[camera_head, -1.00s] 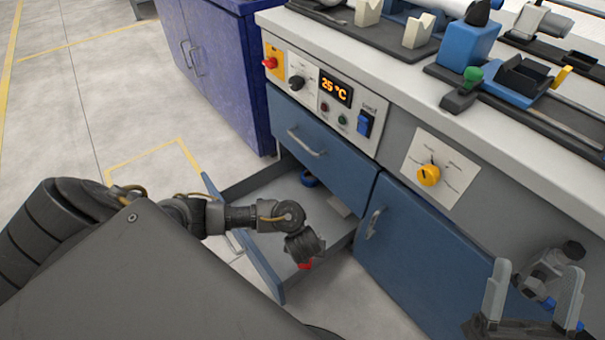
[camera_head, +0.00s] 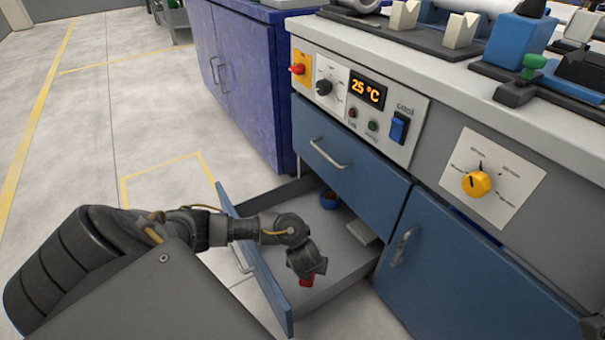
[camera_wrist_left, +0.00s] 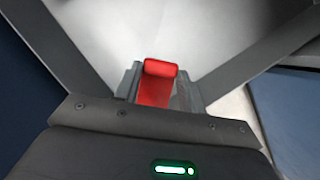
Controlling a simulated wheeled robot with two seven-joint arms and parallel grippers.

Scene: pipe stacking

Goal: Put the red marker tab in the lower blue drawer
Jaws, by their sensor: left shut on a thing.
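The lower blue drawer (camera_head: 262,262) is pulled open under the bench, and its grey inside shows. My left gripper (camera_head: 307,277) is over the front part of the open drawer, pointing down. It is shut on the red marker tab (camera_head: 306,281). In the left wrist view the red tab (camera_wrist_left: 156,84) sits between the two fingers of my left gripper (camera_wrist_left: 158,92), with the pale drawer floor beyond it. The tab's height above the floor is hard to tell. Only a dark bit of my right arm shows at the lower right edge, without its fingers.
The closed upper drawer (camera_head: 350,158) is above, and a closed blue door (camera_head: 450,265) is to the right. A purple cabinet (camera_head: 240,85) stands behind. The drawer floor between is clear.

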